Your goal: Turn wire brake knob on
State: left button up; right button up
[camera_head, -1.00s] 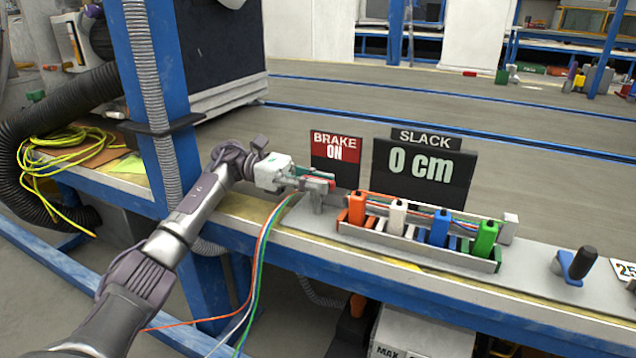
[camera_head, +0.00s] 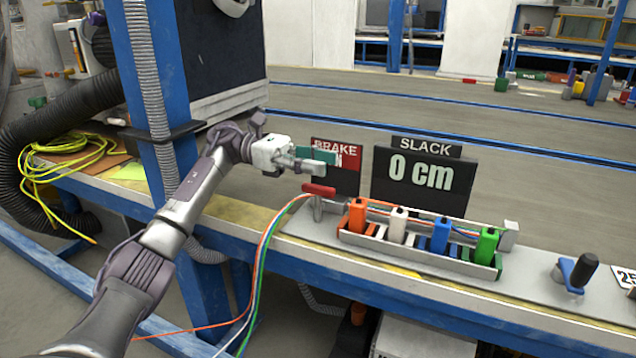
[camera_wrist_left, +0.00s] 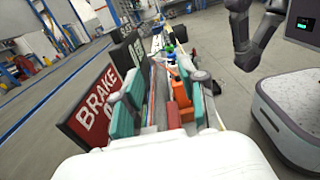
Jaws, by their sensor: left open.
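The wire brake knob is a red bar handle (camera_head: 319,189) on a grey post (camera_head: 317,208) at the left end of the bench fixture. The red BRAKE sign (camera_head: 347,156) stands just behind it; my left gripper hides part of its lower word. My left gripper (camera_head: 322,160) is open, above the knob and apart from it in the head view. In the left wrist view, the teal finger pads are spread wide, with a red piece (camera_wrist_left: 173,116), apparently the knob handle, showing between them. My right gripper is not in view.
A rack (camera_head: 420,255) holds orange, white, blue and green connectors right of the knob. The SLACK display (camera_head: 424,174) reads 0 cm. A blue bracket with a black handle (camera_head: 577,270) stands farther right. Coloured wires (camera_head: 262,250) hang over the bench's front edge.

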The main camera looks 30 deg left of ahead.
aim_at(318, 186)
pick_arm(q)
notch_tip(318, 186, up, 4)
jog(key=shift+r, duration=0.1)
dwell(0.6)
